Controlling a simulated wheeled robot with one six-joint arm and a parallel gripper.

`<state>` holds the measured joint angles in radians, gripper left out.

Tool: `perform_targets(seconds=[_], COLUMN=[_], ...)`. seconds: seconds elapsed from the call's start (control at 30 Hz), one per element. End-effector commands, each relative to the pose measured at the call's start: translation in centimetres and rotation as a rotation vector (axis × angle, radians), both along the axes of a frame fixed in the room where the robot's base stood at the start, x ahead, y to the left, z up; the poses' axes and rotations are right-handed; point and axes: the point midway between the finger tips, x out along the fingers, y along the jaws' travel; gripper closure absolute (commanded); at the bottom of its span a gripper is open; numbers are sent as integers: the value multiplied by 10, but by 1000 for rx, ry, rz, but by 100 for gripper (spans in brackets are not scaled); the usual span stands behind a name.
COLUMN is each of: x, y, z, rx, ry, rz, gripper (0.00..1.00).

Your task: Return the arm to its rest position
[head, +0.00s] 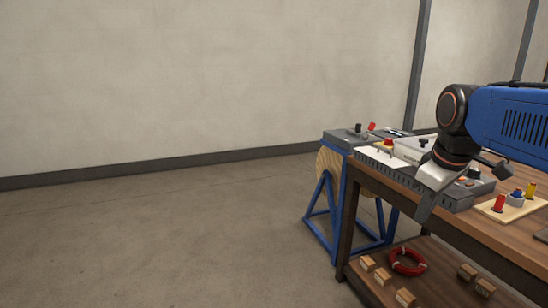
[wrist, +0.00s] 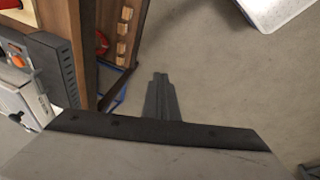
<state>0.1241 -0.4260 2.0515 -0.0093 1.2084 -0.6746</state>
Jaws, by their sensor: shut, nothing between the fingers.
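My gripper (head: 424,210) hangs from the end of my blue and black arm at the right of the head view. It points down, just off the near left edge of the wooden workbench (head: 470,222). In the wrist view its dark fingers (wrist: 160,78) are together and empty, with bare floor behind them.
Grey control boxes stand on the bench (wrist: 88,45), partly behind my gripper. A board (head: 512,207) with coloured pieces lies at the right. The lower shelf holds a red ring (head: 408,261) and several small boxes. A blue-framed stand (head: 335,205) is behind. Floor (head: 170,235) at left is clear.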

Motion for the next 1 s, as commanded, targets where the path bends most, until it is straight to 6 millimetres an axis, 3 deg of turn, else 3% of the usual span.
perform_targets(seconds=[0.03, 0.3, 0.5, 0.7, 1.0], x=[-16, -88, -129, -146, -147], y=[7, 33, 44, 48, 48], z=[-12, -83, -132, -155, -157], rx=[16, 123, 197, 234, 237], ry=[-12, -73, -106, -119, -120], rz=[-37, -282, -429, -498, -503], gripper=[100, 100, 100, 100, 100])
